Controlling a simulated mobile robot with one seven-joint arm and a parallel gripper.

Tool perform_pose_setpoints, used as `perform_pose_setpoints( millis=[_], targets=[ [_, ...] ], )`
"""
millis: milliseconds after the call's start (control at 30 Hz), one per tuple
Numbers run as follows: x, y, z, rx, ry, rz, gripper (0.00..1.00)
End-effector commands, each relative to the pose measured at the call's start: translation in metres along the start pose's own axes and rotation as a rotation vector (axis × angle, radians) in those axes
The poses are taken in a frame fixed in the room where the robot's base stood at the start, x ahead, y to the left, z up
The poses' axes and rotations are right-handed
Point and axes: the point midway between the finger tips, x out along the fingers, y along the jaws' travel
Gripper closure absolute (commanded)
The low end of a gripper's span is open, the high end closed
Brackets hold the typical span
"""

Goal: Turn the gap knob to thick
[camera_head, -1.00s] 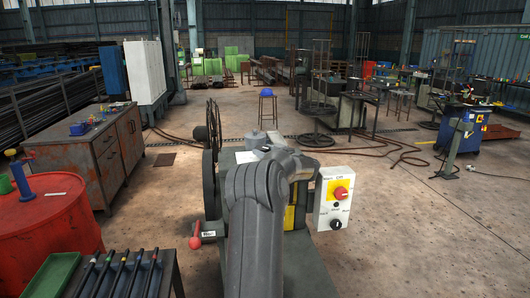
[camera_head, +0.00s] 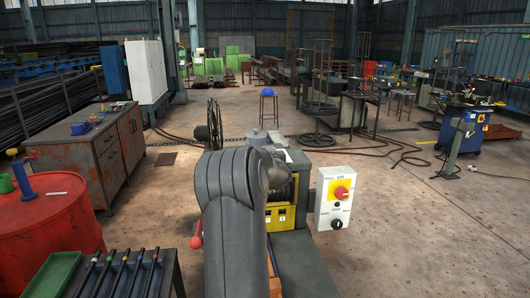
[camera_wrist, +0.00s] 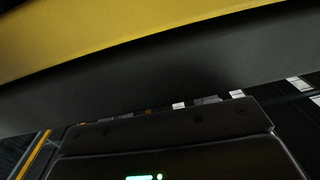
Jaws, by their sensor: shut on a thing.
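I cannot make out a gap knob or a "thick" marking. A white control box (camera_head: 335,198) stands right of my arm with a red knob (camera_head: 342,193) above a black knob (camera_head: 337,224); its small labels are unreadable and nothing touches it. The drum machine's yellow panel (camera_head: 282,217) shows just right of my arm. In the wrist view the dark body of my gripper (camera_wrist: 160,150) fills the bottom, with green lights. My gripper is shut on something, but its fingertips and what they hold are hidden. A yellow and black surface (camera_wrist: 120,30) is very close above.
A red-ended handle (camera_head: 196,241) shows left of my arm, partly covered. A red drum (camera_head: 45,225) and a table with several black-handled tools (camera_head: 125,275) stand at the left.

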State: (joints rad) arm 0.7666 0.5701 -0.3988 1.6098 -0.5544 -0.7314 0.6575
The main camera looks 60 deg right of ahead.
Motion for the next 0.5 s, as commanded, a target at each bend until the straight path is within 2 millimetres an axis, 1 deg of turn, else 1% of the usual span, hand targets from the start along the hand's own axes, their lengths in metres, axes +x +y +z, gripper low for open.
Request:
perform_pose_setpoints(
  millis=[200, 500],
  targets=[
    [0.0003, -0.0043, 0.001, 0.001, -0.001, 0.118, 0.71],
    [0.0006, -0.0045, 0.0007, 0.0, 0.0, 0.226, 0.71]
  ],
)
